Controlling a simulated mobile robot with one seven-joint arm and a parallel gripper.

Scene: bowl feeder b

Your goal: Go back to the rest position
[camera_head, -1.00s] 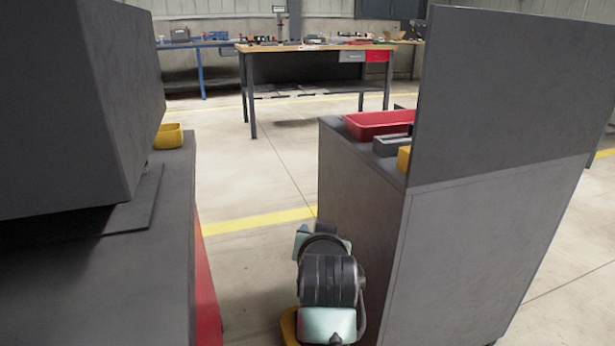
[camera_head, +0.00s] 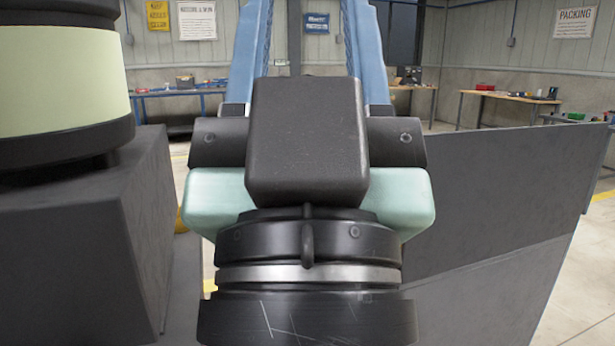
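My gripper (camera_head: 308,30) fills the middle of the head view, pointing up. Its two blue fingers stand apart with the back wall showing between them, and I see nothing held there. The fingertips are cut off by the top edge of the picture. A black box sits in front of the finger bases, above the pale green body and the black wrist with its silver ring. The rest of my arm is below the picture.
At left a black and pale green drum (camera_head: 65,90) stands on a dark grey block (camera_head: 75,250). A tall dark grey panel (camera_head: 500,180) stands close at right. Far back are a blue workbench (camera_head: 205,92) and a wooden-topped table (camera_head: 510,97).

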